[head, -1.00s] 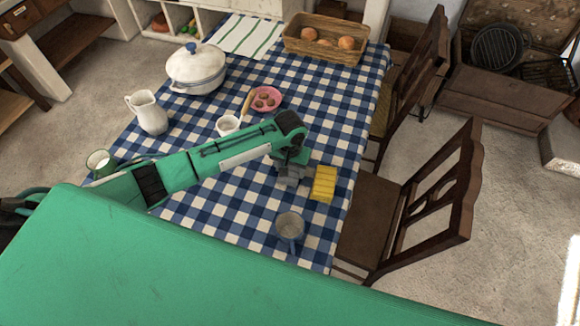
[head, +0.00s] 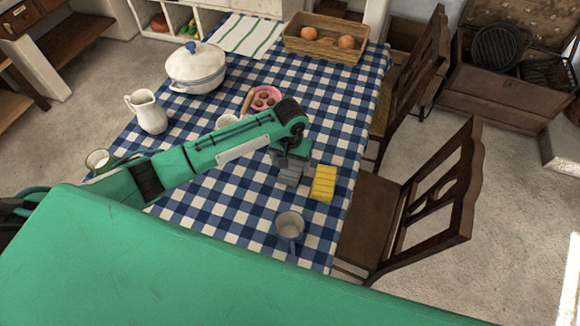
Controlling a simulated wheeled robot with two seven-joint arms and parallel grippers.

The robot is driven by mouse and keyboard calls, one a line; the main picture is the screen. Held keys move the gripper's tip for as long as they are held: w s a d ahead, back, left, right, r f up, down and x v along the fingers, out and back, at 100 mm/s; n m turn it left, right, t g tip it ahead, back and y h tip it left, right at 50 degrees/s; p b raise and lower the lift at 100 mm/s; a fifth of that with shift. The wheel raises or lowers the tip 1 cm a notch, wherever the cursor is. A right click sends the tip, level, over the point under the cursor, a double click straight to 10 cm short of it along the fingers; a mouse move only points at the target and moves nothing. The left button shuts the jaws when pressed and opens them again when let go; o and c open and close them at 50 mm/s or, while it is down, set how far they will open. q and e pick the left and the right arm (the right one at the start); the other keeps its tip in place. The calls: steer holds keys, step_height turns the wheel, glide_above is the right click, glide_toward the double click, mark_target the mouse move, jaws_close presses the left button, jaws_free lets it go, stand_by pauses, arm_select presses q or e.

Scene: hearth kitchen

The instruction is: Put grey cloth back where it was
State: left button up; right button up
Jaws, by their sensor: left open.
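The grey cloth (head: 289,175) looks like a small folded block on the blue checked tablecloth, just left of a yellow folded cloth (head: 324,183). My left gripper (head: 291,161) points down just above the grey cloth and covers its far part. It is open; whether its fingers touch the cloth is hard to tell. My right gripper is not in view.
A grey-blue mug (head: 289,226) stands near the table's front edge. A pink plate (head: 265,98), white pot (head: 196,69), jug (head: 148,112), green-rimmed mug (head: 98,160) and bread basket (head: 326,38) are on the table. Chairs (head: 410,210) stand along its right side.

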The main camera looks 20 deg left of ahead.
mark_target(290, 171)
arm_select(q)
step_height(290, 171, up, 8)
steer(key=shift+r+b, duration=0.25)
steer(key=shift+b, duration=0.1)
steer(key=shift+s+f, duration=0.1)
stand_by(0.3)
